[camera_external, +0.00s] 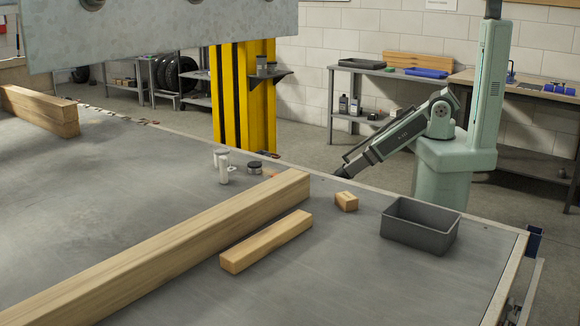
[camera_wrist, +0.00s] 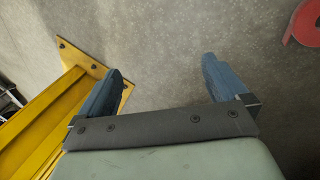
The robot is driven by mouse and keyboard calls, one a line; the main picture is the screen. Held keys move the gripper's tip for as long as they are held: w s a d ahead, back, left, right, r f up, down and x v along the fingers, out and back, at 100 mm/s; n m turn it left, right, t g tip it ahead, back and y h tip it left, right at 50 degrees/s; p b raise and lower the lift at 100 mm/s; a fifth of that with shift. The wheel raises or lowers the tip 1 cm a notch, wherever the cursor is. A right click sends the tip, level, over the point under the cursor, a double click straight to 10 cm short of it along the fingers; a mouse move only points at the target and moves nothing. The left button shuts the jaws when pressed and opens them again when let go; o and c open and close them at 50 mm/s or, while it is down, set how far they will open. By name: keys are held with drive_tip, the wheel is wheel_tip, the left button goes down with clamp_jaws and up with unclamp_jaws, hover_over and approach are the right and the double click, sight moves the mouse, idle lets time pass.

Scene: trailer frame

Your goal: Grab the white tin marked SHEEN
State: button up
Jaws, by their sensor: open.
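A small white cylinder (camera_external: 224,170) stands upright on the grey table near its far edge. A second pale container (camera_external: 219,156) is just behind it, and a low dark-topped jar (camera_external: 254,168) stands to their right. No marking is legible, so I cannot tell which one is marked SHEEN. My gripper (camera_external: 341,172) is low beyond the table's far edge, to the right of these containers and well apart from them. In the wrist view my gripper (camera_wrist: 163,68) has its two blue fingers spread, with only bare floor between them. No tin shows there.
A long timber beam (camera_external: 170,250), a shorter timber (camera_external: 267,241), a small wood block (camera_external: 346,201) and a grey bin (camera_external: 418,230) are on the table. A yellow post (camera_external: 243,100) stands behind the table; its yellow base (camera_wrist: 85,80) shows at wrist-view left.

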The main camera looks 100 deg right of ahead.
drive_tip(key=w+d+r+t+h, duration=0.1)
drive_tip(key=w+d+r, duration=0.35)
drive_tip(key=d, duration=0.25)
drive_tip(key=w+d+r+m+t+h, duration=0.1)
drive_tip(key=w+d+r, duration=0.35)
drive_tip(key=d, duration=0.35)
drive_tip(key=w+d+r+t+h, duration=0.1)
drive_tip(key=w+d+r+t, duration=0.15)
drive_tip(key=w+d, duration=0.35)
drive_tip(key=w+d+r+m+t, duration=0.1)
drive_tip(key=w+r, duration=0.7)
drive_tip(key=r, duration=0.6)
drive_tip(key=w+d+r+m+t, duration=0.1)
drive_tip(key=w+r+m, duration=0.1)
drive_tip(key=w+r, duration=0.9)
drive_tip(key=w+a+r+m+y, duration=0.1)
drive_tip(key=w+a+r, duration=0.4)
drive_tip(key=a+r, duration=0.3)
drive_tip(key=w+a+r+y, duration=0.1)
drive_tip(key=w+a+r, duration=0.4)
drive_tip(key=r, duration=0.5)
drive_tip(key=g+y, duration=0.2)
approach(224, 151)
drive_tip(key=shift+m, duration=0.4)
drive_tip(key=x, duration=0.7)
drive_tip(key=shift+d+f, duration=0.15)
drive_tip(key=shift+d, duration=0.15)
drive_tip(key=shift+x, duration=3.05)
